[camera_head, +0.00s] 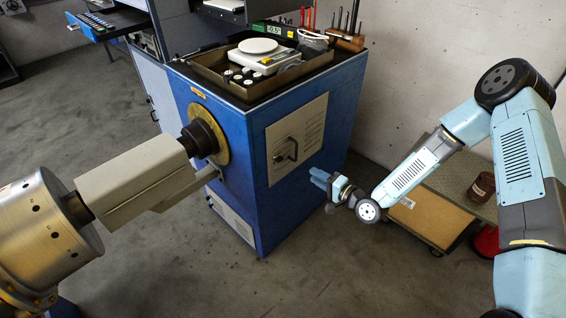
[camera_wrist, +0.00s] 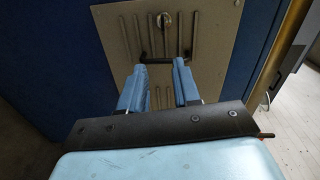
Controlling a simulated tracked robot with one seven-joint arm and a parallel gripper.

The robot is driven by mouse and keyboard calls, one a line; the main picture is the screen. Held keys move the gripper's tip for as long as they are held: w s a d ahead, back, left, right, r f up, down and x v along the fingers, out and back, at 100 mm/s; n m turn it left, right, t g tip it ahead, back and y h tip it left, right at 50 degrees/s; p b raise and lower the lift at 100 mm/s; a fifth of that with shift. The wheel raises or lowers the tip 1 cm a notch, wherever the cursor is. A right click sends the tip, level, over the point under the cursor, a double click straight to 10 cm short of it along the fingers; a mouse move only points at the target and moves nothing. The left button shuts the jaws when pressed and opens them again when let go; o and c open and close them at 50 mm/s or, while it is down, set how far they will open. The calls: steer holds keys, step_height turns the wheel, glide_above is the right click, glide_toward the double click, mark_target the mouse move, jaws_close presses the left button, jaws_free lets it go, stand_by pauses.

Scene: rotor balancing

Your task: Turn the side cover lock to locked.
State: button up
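The side cover (camera_head: 310,112) is a beige slotted panel on the blue cabinet's right-hand face; it also fills the middle of the wrist view (camera_wrist: 215,30). A dark handle (camera_head: 290,148) is on it, and it shows as a black bar in the wrist view (camera_wrist: 158,60). A small round metal lock (camera_wrist: 164,19) sits on the panel beyond the handle in the wrist view; its locked or unlocked state I cannot tell. My gripper (camera_head: 320,178) is open and empty in front of the cover, apart from it. In the wrist view its two blue fingers (camera_wrist: 160,72) point toward the handle.
The blue cabinet (camera_head: 240,185) carries a tray with a scale (camera_head: 264,55) and small weights on top. A shaft assembly with a metal rotor (camera_head: 45,240) stands at left. A low cart (camera_head: 425,215) with a brown can (camera_head: 482,187) is behind my arm. Floor before the cabinet is clear.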

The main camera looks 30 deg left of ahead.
steer(key=s+a+m+y, duration=0.1)
steer(key=s, duration=0.1)
glide_toward(279, 159)
steer(key=shift+t, duration=0.3)
steer(key=x, duration=0.8)
steer(key=shift+a+f, duration=0.1)
steer(key=shift+f, duration=0.2)
jaws_close()
